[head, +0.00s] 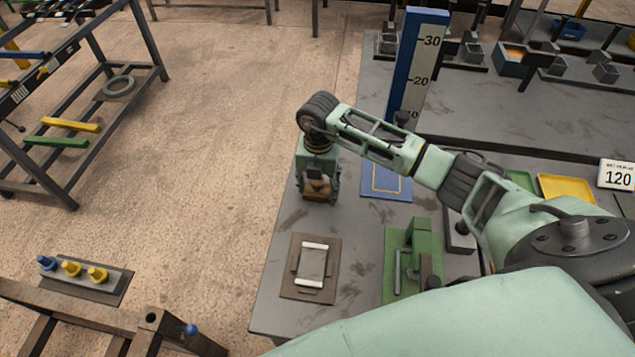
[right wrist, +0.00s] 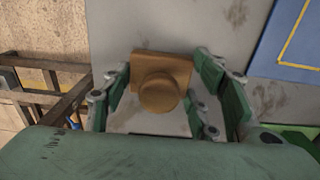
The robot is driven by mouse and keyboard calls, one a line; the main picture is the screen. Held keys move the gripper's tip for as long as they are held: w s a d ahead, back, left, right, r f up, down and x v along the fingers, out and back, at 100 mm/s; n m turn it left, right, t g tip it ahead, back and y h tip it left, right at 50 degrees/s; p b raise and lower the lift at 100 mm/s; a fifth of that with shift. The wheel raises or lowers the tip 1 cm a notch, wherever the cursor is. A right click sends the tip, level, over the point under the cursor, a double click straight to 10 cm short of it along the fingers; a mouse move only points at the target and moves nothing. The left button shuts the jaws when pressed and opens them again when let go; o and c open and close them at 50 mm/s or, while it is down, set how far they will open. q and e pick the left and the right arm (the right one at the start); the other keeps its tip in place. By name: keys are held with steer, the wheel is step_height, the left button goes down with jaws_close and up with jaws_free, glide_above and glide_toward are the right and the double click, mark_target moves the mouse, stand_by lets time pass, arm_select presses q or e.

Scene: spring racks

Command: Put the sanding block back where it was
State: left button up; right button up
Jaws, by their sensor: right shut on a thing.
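The sanding block (head: 316,188) is a brown block with a round knob; it also shows in the right wrist view (right wrist: 160,88). My right gripper (head: 318,196) is shut on it and points down over the left part of the grey table (head: 277,290). Whether the block touches the table is hard to tell. Below it in the head view lies a brown mat (head: 290,288) with a grey plate (head: 312,263) with white ends on it. My left gripper is not in view.
A green fixture (head: 420,245) stands right of the brown mat. A tall blue-and-white height scale (head: 420,65) stands behind the blue mat. A yellow tray (head: 566,188) and a sign reading 120 (head: 617,176) are at the right. Bare table surrounds the brown mat.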

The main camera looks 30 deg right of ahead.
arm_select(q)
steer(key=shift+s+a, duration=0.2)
arm_select(e)
steer(key=shift+f, duration=0.1)
steer(key=o, duration=1.1)
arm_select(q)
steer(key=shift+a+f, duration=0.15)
arm_select(e)
steer(key=shift+r, duration=0.25)
steer(key=shift+w+r, duration=0.1)
steer(key=shift+r, duration=0.3)
step_height(320, 180, up, 10)
steer(key=b, duration=0.3)
steer(key=shift+f, duration=0.2)
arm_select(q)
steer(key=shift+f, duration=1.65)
arm_select(e)
steer(key=shift+r, duration=0.7)
